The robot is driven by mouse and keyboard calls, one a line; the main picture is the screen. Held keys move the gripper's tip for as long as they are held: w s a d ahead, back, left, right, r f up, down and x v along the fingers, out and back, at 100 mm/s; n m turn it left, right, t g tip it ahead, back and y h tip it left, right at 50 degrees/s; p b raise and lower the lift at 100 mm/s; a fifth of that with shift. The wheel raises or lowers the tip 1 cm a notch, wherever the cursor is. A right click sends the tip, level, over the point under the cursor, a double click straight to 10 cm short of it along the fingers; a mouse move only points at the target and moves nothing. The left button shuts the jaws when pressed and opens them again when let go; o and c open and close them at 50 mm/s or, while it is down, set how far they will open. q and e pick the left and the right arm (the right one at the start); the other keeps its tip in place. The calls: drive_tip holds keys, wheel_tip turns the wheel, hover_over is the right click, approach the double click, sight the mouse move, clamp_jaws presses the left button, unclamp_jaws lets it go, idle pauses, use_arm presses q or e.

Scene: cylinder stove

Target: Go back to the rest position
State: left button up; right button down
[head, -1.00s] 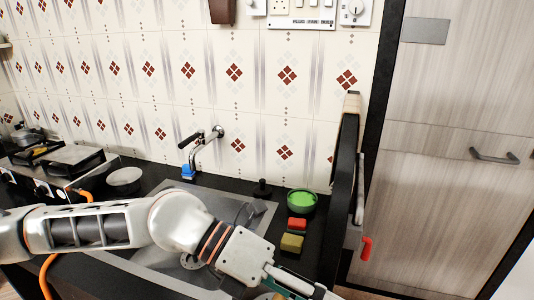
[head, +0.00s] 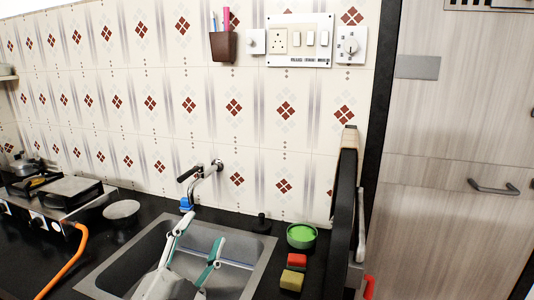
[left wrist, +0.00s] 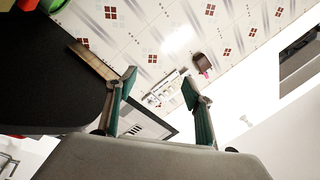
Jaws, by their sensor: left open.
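My left gripper (head: 198,250) is in front of the sink in the head view, its two fingers with teal pads spread apart and nothing between them. In the left wrist view its fingers (left wrist: 160,92) are also apart and empty, with the tiled wall beyond. The fingers overlap the sink basin (head: 232,242) in the picture, and they touch no object that I can see. My right gripper is not in view.
A tap (head: 200,180) stands behind the sink. Right of it are a green bowl (head: 301,236), a red block (head: 297,260) and a yellow sponge (head: 291,280). A stove (head: 58,205) with an orange hose (head: 68,262) is at left. A dark upright panel (head: 344,215) bounds the counter at right.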

use_arm(q)
drive_tip(key=s+a+f+n+g+y, duration=0.2)
drive_tip(key=s+a+f+g+y, duration=0.1)
drive_tip(key=a+f, duration=0.5)
drive_tip(key=s+a+f+n+g+y, duration=0.25)
drive_tip(key=a+f, duration=0.35)
drive_tip(key=f, duration=0.5)
drive_tip(key=s+a+f+g+y, duration=0.1)
drive_tip(key=s+a+f+g, duration=0.35)
drive_tip(key=s+f, duration=0.2)
drive_tip(key=s+a+f+g+y, duration=0.25)
drive_tip(key=s+a+f, duration=0.25)
drive_tip(key=s, duration=0.3)
drive_tip(key=w+d+f+n+t+h, duration=0.1)
drive_tip(key=d+f+n+t+h, duration=0.2)
drive_tip(key=d+f+h, duration=0.5)
drive_tip(key=d+f, duration=0.5)
drive_tip(key=d, duration=0.3)
drive_tip(key=shift+w+d+f, duration=0.25)
drive_tip(key=shift+w+d, duration=0.05)
drive_tip(key=shift+d, duration=0.05)
drive_tip(key=shift+t, duration=0.25)
